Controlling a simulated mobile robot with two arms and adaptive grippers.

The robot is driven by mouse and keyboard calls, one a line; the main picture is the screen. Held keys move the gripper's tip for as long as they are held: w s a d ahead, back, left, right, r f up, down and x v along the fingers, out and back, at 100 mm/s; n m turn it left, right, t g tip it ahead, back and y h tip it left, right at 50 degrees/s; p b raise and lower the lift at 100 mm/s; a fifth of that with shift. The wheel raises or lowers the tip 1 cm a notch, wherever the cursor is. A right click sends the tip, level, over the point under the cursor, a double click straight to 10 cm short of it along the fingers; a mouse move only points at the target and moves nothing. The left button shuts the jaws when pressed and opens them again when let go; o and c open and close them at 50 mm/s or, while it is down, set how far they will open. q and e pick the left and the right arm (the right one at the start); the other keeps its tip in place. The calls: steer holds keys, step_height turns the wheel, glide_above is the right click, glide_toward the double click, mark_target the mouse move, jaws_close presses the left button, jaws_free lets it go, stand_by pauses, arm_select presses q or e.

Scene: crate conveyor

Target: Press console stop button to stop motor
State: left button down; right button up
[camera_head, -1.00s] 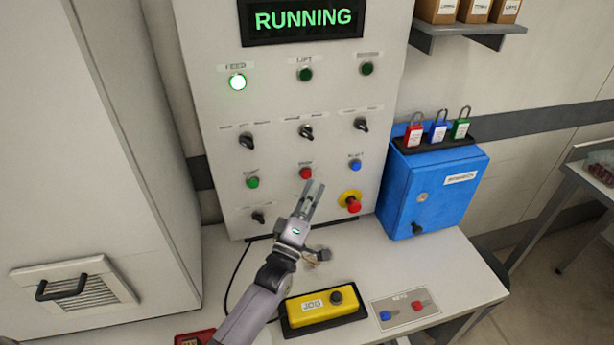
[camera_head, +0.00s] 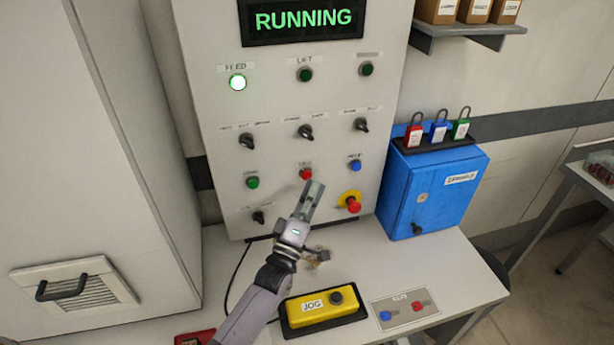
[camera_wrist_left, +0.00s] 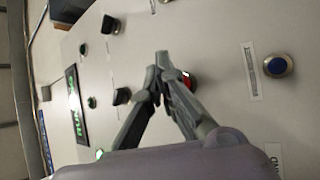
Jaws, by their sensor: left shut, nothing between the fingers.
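The console panel (camera_head: 225,110) stands upright, and its display (camera_head: 303,20) reads RUNNING in green. The red stop button (camera_head: 306,174) sits in the middle of the lower button row, between a green button (camera_head: 252,182) and a blue button (camera_head: 355,165). My left gripper (camera_head: 314,187) is shut and empty, with its tips just below and right of the red button. In the left wrist view the fingertips (camera_wrist_left: 161,58) lie over the panel and partly cover the red button (camera_wrist_left: 188,80). I cannot tell whether they touch it. My right gripper is not in view.
A red mushroom button on a yellow base (camera_head: 353,204) is right of my gripper. A yellow JOG box (camera_head: 321,308) lies on the table (camera_head: 420,262). A blue cabinet (camera_head: 445,190) with padlocks on top stands right of the panel. The FEED lamp (camera_head: 238,83) glows.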

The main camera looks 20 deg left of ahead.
arm_select(q)
steer(key=shift+w+a, duration=0.1)
steer(key=shift+w, duration=0.05)
steer(key=shift+w+a, duration=0.15)
steer(key=shift+w, duration=0.1)
steer(key=shift+w+a+b, duration=0.25)
steer(key=shift+w+b, duration=0.1)
steer(key=shift+b, duration=0.1)
stand_by(0.7)
stand_by(0.4)
steer(key=shift+s+d+p, duration=0.45)
steer(key=shift+s+d, duration=0.05)
steer(key=shift+s, duration=0.25)
steer(key=s+d, duration=0.1)
steer(key=s+d+p, duration=0.1)
steer(key=s+p, duration=0.1)
steer(key=s, duration=0.1)
steer(key=shift+s+d, duration=0.1)
steer(key=shift+d, duration=0.3)
